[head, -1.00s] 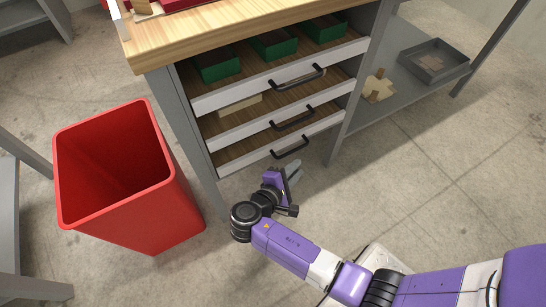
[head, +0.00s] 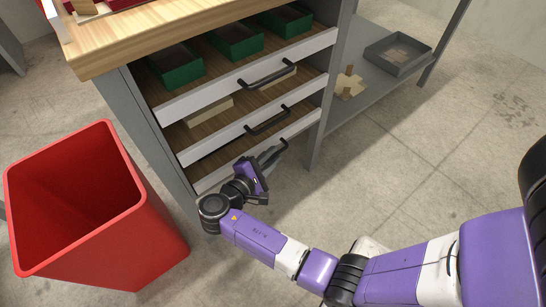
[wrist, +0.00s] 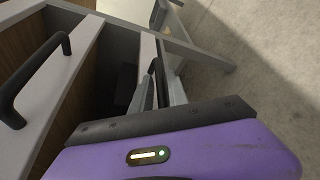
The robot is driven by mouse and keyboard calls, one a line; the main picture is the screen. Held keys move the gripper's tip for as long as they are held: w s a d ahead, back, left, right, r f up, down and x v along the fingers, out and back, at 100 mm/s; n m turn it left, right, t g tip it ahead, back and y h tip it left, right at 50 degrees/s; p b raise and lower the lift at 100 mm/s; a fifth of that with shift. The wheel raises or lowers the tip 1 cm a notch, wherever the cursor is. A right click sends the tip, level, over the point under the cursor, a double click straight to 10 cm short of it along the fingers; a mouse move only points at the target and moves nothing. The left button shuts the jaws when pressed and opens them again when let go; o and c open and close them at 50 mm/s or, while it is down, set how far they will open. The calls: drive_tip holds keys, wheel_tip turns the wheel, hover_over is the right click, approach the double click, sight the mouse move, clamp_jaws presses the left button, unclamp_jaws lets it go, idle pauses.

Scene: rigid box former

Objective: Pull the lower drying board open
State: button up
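The lower drying board (head: 213,181) is the lowest of three in the grey rack under the wooden worktop, with a pale front and a black bar handle (head: 284,146). In the wrist view, a dark handle (wrist: 156,69) shows at the finger ends. My gripper (head: 270,156) is low in front of the lower board, its fingers reaching its handle. In the wrist view my gripper (wrist: 160,88) has its two grey fingers apart, with the handle seemingly between them. Whether they touch it I cannot tell. My purple wrist hides part of the lower front.
The middle board (head: 225,138) and top board (head: 215,92) are just above, with handles sticking out; the top one holds green boxes (head: 236,40). A red bin (head: 110,225) stands at left. A grey shelf (head: 375,92) is at right. Open floor lies in front.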

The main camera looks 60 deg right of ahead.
drive_tip(key=shift+d, duration=0.55)
drive_tip(key=shift+c, duration=0.2)
clamp_jaws()
drive_tip(key=shift+f, duration=0.1)
idle(0.8)
